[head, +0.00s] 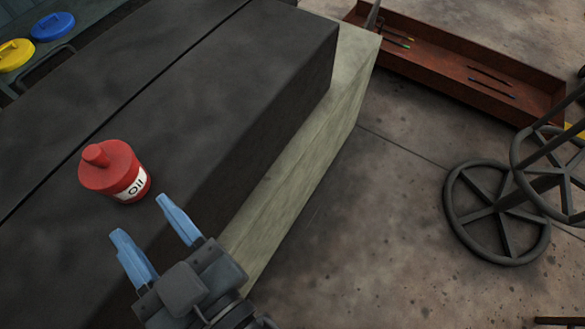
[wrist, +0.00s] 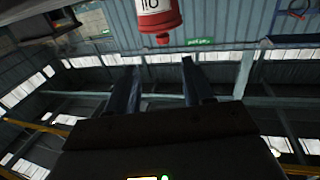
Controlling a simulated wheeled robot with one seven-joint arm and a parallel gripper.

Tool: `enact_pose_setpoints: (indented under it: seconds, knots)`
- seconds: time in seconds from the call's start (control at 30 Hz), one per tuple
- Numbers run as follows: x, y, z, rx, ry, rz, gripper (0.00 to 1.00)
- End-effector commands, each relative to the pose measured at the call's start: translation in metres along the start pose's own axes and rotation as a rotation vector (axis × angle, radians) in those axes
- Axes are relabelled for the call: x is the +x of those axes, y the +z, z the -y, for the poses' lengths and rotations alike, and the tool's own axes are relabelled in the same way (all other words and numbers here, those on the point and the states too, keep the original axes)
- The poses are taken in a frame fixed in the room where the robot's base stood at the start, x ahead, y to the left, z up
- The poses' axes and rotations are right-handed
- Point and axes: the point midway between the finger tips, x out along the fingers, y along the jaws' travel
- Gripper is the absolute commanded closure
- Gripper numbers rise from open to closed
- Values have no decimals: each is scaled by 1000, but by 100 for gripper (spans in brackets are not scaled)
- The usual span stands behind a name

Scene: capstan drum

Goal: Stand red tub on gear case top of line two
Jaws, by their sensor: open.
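The red tub (head: 113,170), with a short knob on its lid and a white "OIL" label, stands upright on a broad dark flat top (head: 215,85). I cannot tell from a marking whether this is the gear case of line two. My gripper (head: 141,218) is open and empty, its blue fingers pointing toward the tub from the lower right, with a small gap between. In the wrist view the gripper (wrist: 160,67) is open too, and the tub (wrist: 158,18) shows upside down, cut by the top edge, beyond the fingertips.
A pale base (head: 330,125) lies along the dark block's right side. Handwheels (head: 497,212) stand on the floor at right. A rust-brown tray (head: 455,65) with several thin tools lies at upper right. Blue (head: 53,26) and yellow (head: 14,54) lidded things are at upper left. Floor between is clear.

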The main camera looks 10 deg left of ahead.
Motion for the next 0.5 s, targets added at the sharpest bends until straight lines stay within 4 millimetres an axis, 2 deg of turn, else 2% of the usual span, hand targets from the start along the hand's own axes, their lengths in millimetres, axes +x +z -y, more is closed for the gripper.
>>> enact_pose_setpoints:
  seconds: [0.07,0.17,0.3,0.4,0.5]
  knots:
    - [-11,9,-16,-1,31,16,48]
    - [-39,26,-50,4,101,47,48]
    - [-100,49,-103,18,241,99,48]
    - [-149,59,-131,31,348,131,48]
    - [-199,63,-149,46,458,162,48]
